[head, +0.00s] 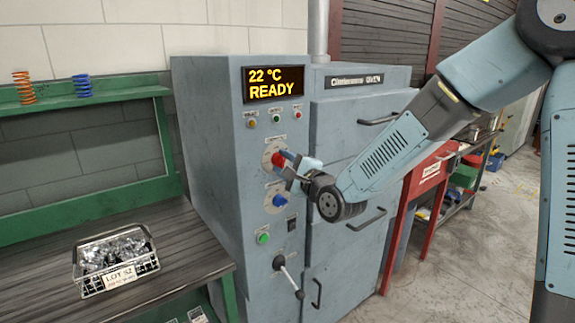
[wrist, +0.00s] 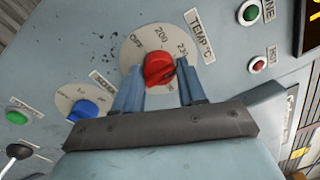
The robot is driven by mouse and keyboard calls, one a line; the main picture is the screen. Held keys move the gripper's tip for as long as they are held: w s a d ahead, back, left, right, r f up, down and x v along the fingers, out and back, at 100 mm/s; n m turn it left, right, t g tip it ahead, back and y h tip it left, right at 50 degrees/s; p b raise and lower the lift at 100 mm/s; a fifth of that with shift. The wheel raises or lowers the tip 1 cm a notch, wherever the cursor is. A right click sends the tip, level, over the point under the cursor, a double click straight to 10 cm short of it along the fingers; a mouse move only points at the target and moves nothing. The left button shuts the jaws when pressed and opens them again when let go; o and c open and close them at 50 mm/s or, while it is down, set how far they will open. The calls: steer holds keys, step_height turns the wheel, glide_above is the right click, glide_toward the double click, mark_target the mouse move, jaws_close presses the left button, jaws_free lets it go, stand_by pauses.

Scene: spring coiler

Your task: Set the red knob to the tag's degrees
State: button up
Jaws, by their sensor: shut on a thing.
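The red knob (head: 278,159) sits on a round white dial plate on the oven's control panel. In the wrist view the red knob (wrist: 158,68) is under a label reading "TEMP °C", with "OFF", "200" and a number starting "23" around its plate (wrist: 133,55). My gripper (head: 290,165) is at the panel, shut on the red knob; its two fingers (wrist: 158,85) stand either side of it in the wrist view. The knob's pointer is hard to make out. A white tag (head: 108,276) on the wire basket (head: 146,262) reads "LOT 92"; its smaller line is unreadable.
The oven display (head: 273,84) reads "22 °C READY". A blue knob (head: 279,200), a green button (head: 263,238) and a black-knobbed lever (head: 289,277) are below the red knob. Small buttons (head: 276,118) are above it. The green-framed bench (head: 190,240) stands at left.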

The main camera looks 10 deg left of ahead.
steer(key=shift+d+f, duration=0.1)
steer(key=shift+f, duration=0.1)
steer(key=o, duration=0.8)
steer(key=shift+c, duration=0.2)
steer(key=shift+o, duration=1.3)
